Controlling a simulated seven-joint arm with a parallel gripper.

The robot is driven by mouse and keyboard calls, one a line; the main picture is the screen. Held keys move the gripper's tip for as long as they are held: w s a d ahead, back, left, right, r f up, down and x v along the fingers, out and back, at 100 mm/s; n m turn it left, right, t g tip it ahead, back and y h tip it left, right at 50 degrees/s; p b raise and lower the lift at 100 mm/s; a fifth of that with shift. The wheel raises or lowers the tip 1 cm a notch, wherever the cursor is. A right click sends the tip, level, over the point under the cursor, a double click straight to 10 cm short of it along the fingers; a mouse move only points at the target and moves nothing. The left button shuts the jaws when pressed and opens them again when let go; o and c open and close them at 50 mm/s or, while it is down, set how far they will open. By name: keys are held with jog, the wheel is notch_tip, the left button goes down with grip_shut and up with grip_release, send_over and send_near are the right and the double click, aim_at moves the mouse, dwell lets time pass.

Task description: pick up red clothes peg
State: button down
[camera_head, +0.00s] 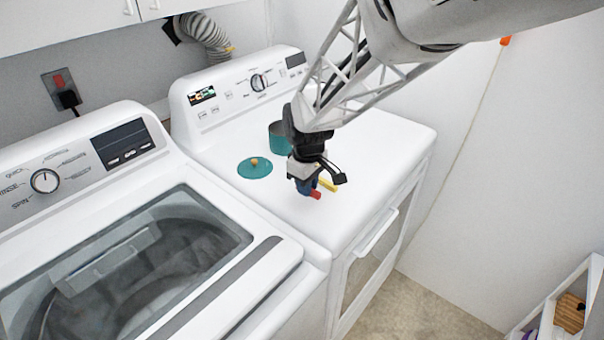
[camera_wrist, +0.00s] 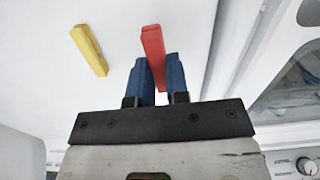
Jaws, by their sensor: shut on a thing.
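The red clothes peg (camera_wrist: 153,50) is between the two blue fingers of my gripper (camera_wrist: 158,78) in the wrist view. Its far end sticks out past the fingertips and its near end is between them. In the head view the red peg (camera_head: 315,195) shows just below my gripper (camera_head: 304,187), low over the white top of the right-hand machine. My gripper is shut on the peg. I cannot tell whether the peg still touches the surface.
A yellow peg (camera_head: 328,185) lies close beside the red one; it also shows in the wrist view (camera_wrist: 90,50). A teal pot (camera_head: 279,138) and a teal lid (camera_head: 254,168) with an orange knob are behind and left. The washer (camera_head: 270,290) stands left. The dryer top (camera_head: 385,150) is clear to the right.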

jog(key=s+d+r, duration=0.1)
jog(key=s+d, duration=0.1)
jog(key=s, duration=1.1)
jog(key=shift+d, duration=0.35)
jog(key=shift+s+r, duration=0.1)
